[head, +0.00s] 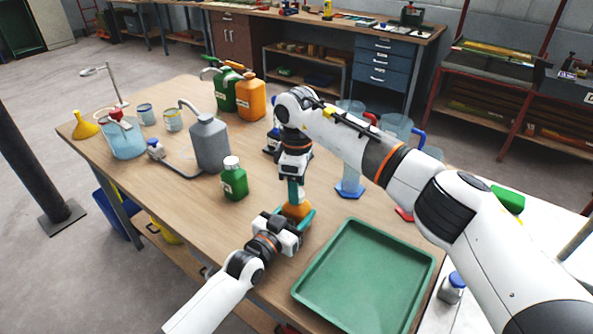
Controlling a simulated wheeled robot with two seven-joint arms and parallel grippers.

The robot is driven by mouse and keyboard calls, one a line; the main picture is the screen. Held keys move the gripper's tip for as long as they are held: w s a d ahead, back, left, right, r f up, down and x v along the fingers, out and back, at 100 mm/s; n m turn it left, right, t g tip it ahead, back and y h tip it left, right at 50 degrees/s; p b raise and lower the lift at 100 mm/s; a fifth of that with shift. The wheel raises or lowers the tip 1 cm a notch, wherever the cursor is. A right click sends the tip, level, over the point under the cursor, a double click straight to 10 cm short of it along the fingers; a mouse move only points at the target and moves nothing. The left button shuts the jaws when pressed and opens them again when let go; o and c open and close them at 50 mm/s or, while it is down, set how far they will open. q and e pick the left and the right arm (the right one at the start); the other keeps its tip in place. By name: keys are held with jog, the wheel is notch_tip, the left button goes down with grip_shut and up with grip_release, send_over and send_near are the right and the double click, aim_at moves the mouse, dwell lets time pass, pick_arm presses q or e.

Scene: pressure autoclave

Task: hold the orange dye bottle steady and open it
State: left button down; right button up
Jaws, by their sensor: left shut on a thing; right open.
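The orange dye bottle (296,211) stands on the wooden table, left of the green tray. My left gripper (299,219) comes in low from the left and is shut around the bottle's body with its teal fingers. My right gripper (293,191) points straight down directly above the bottle, its fingers at the height of the bottle's top. It is open. The cap is hidden behind the fingers, so I cannot tell whether they touch it.
A green bottle (233,179) with a white cap stands to the left, near a grey canister (210,143). The empty green tray (366,278) lies to the right. A blue-based cylinder (350,187) stands behind my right arm. Bare table lies left of the tray.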

jog(key=shift+f, duration=0.5)
jog(key=shift+c, duration=0.2)
